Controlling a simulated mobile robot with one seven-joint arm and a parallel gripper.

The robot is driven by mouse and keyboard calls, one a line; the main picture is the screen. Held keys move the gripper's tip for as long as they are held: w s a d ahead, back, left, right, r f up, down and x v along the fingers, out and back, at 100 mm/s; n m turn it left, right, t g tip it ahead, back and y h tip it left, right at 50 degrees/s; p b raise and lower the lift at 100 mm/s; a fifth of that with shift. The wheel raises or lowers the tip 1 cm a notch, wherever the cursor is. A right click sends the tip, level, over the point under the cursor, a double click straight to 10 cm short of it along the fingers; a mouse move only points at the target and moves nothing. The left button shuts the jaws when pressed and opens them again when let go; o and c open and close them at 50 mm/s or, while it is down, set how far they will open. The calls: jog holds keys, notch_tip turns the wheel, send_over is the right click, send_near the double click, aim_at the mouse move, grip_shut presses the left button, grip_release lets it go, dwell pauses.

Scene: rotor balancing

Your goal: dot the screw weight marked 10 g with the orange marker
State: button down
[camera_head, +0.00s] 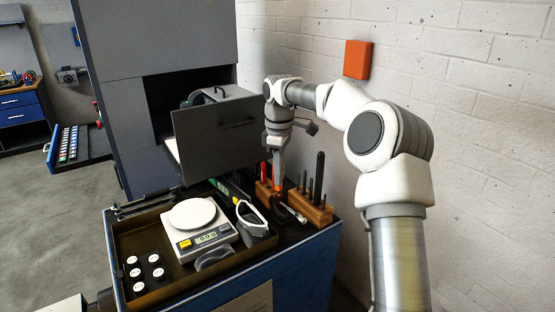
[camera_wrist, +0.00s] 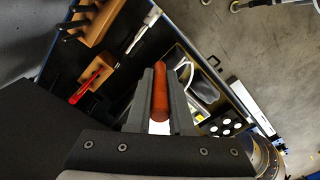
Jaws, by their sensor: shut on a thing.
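My gripper (camera_head: 279,176) is above the right rear of the bench, by the wooden holders. It is shut on the orange marker (camera_wrist: 160,90), which stands between the two fingers in the wrist view. A bit of the marker's orange body also shows below the fingers in the head view (camera_head: 278,186). Several screw weights with white round tops (camera_head: 134,260) stand in the left front of the brown-rimmed tray, well away from my gripper. They also show in the wrist view (camera_wrist: 226,122). Their gram marks are too small to read, so I cannot tell which is 10 g.
A scale (camera_head: 196,226) reading about zero and white-framed goggles (camera_head: 250,222) lie in the tray (camera_head: 178,288). A wooden block (camera_head: 310,209) holds dark tools; a smaller holder (camera_head: 263,192) has a red marker (camera_head: 264,171). A grey machine panel (camera_head: 215,135) rises behind the tray.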

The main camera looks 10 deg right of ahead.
jog(key=s+f+m, duration=1.2)
jog(key=s+f, duration=0.6)
jog(key=shift+f, duration=0.3)
jog(key=shift+r, duration=0.15)
